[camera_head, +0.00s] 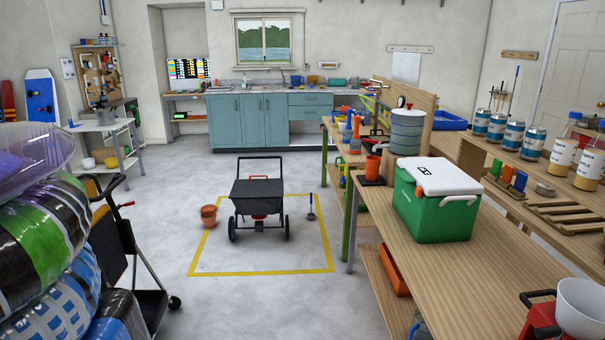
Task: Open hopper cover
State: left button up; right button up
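A wheeled spreader stands upright on the floor inside a yellow taped square (262,273), some way ahead of me. Its hopper is covered by a dark cover (258,189), which looks closed over the top. A dark push handle (260,159) rises behind the hopper, and two black wheels (232,229) carry it. A small orange part shows below the cover. The inside of the hopper is hidden. Neither of my grippers is in view.
Stacked bags (45,225) and a black hand cart (125,245) crowd the left. A wooden workbench (400,275) with a green cooler (430,212) runs along the right. An orange pot (208,215) stands left of the spreader. The floor between is open.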

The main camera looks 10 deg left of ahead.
aim_at(265, 188)
jog(key=i+j+u, duration=0.3)
jog(key=i, duration=0.65)
jog(key=i+u, duration=0.3)
jog(key=i, duration=0.7)
jog(key=i+z, duration=0.1)
jog(key=i, duration=0.85)
jog(key=i+j+z, duration=0.1)
jog(key=i, duration=0.9)
jog(key=j, duration=0.1)
